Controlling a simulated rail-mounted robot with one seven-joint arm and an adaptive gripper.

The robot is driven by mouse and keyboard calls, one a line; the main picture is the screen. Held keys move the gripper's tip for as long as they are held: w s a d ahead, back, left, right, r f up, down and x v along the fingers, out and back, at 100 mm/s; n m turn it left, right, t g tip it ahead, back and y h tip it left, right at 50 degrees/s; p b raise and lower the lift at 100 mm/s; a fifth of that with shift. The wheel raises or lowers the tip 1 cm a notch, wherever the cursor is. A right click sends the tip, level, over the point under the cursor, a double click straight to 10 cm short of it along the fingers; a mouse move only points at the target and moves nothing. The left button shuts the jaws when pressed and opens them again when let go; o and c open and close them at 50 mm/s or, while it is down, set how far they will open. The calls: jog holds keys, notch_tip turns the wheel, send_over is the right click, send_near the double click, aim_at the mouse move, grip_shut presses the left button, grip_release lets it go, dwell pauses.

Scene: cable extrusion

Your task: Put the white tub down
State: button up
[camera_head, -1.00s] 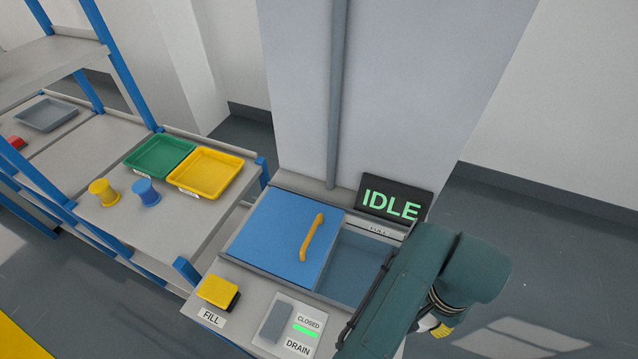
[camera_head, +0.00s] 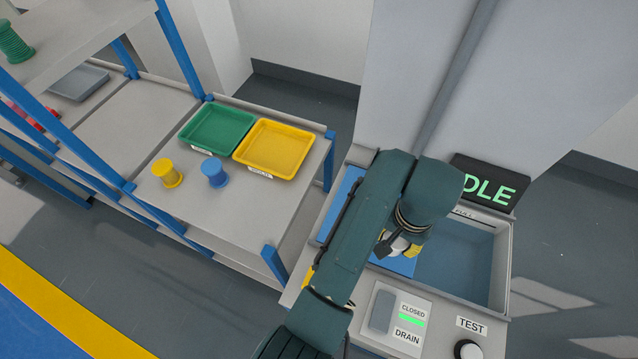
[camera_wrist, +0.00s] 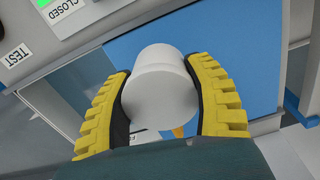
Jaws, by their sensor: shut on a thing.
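In the wrist view a white tub (camera_wrist: 160,88), round with a smooth top, sits between the two yellow ribbed fingers of my gripper (camera_wrist: 163,105). The gripper is shut on it. In the head view my gripper (camera_head: 402,246) hangs over the machine, near the boundary between the blue lid (camera_head: 398,264) and the open water basin (camera_head: 455,255). The tub is mostly hidden there by my arm. The blue lid (camera_wrist: 225,60) lies behind the tub in the wrist view; I cannot tell the gap between them.
A shelf at left holds a green tray (camera_head: 218,128), a yellow tray (camera_head: 273,148), a yellow spool (camera_head: 167,173) and a blue spool (camera_head: 214,172). A drain switch (camera_head: 381,312) and a test knob (camera_head: 468,349) are on the machine's front. A display (camera_head: 488,185) stands behind the basin.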

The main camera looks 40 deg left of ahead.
jog(key=a+r+n+p, duration=0.1)
jog(key=a+n, duration=0.2)
jog(key=a, duration=0.3)
jog(key=n+p, duration=0.6)
jog(key=n, duration=0.9)
send_near(251, 214)
jog(key=shift+m, duration=0.3)
notch_tip(251, 214, down, 6)
jog(key=b, duration=0.2)
jog(key=shift+w+a+f+b, duration=0.1)
jog(key=shift+f+b, duration=0.1)
jog(key=shift+b, duration=0.1)
jog(key=shift+f, duration=0.2)
jog(key=o, duration=1.2)
